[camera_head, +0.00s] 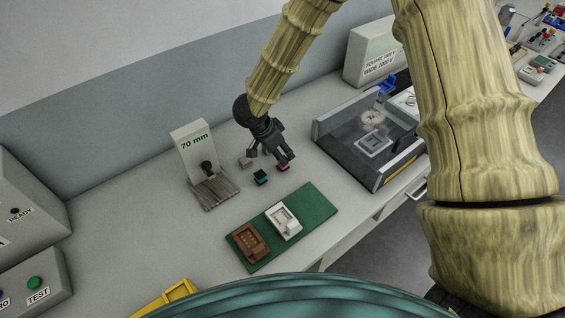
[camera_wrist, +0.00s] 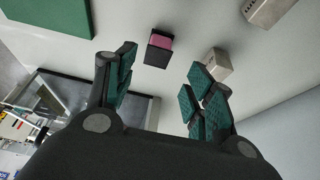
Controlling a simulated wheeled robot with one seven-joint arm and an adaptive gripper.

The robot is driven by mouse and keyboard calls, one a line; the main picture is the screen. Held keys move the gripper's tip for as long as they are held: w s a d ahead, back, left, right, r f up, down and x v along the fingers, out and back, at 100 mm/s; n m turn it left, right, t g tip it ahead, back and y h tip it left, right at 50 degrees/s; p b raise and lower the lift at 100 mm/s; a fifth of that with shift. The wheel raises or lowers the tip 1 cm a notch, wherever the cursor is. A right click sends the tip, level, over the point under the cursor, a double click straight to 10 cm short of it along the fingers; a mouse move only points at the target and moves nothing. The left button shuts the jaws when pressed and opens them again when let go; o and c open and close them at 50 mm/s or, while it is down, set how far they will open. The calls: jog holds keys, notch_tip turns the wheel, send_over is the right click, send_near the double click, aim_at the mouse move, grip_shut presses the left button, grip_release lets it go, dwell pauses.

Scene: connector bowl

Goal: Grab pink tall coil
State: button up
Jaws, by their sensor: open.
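The pink coil (camera_head: 283,168) is a small block with a pink top and dark sides, standing on the grey bench. In the wrist view the pink coil (camera_wrist: 160,42) lies beyond the fingertips, roughly in line with the gap between them. My gripper (camera_head: 272,157) is above the bench close to the coil and partly overlaps it in the head view. In the wrist view my gripper (camera_wrist: 160,75) is open, with teal pads apart and nothing between them. I cannot tell the exact height above the coil.
A green mat (camera_head: 312,208) holds a brown and a white housing. The 70 mm stand (camera_head: 193,145) is left; a clear-lidded case (camera_head: 335,130) is right.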

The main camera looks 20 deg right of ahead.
jog(key=shift+s+d+f, duration=0.1)
jog(key=shift+f, duration=0.25)
jog(key=shift+s+a+p+x, duration=0.15)
jog(key=shift+p+x, duration=0.45)
jog(key=shift+x, duration=0.55)
jog(key=shift+s+a+p+x, duration=0.15)
jog(key=shift+p+x, duration=0.4)
jog(key=shift+x, duration=0.6)
jog(key=shift+f, duration=0.15)
jog(key=c, duration=1.1)
